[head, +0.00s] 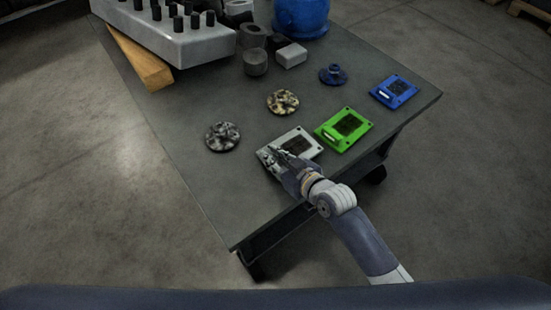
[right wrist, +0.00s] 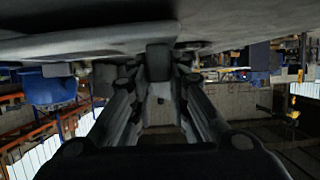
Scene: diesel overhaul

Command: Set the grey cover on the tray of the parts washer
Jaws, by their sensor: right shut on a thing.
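The grey cover (head: 301,146) is a flat square plate with a dark centre panel, on the dark table near its front edge. I cannot tell whether the cover is lifted off the table. In the right wrist view, my right gripper's fingers (right wrist: 158,75) come together just below a broad grey surface. My left gripper is not in view. I see no parts washer or tray that I can identify.
A green cover (head: 344,130) lies close to the right of the grey one, with a blue cover (head: 394,91) beyond. Round parts (head: 222,136) and (head: 283,102), a blue flanged part (head: 333,75), a blue container (head: 301,18) and a large grey block (head: 165,36) stand on the table (head: 195,180).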

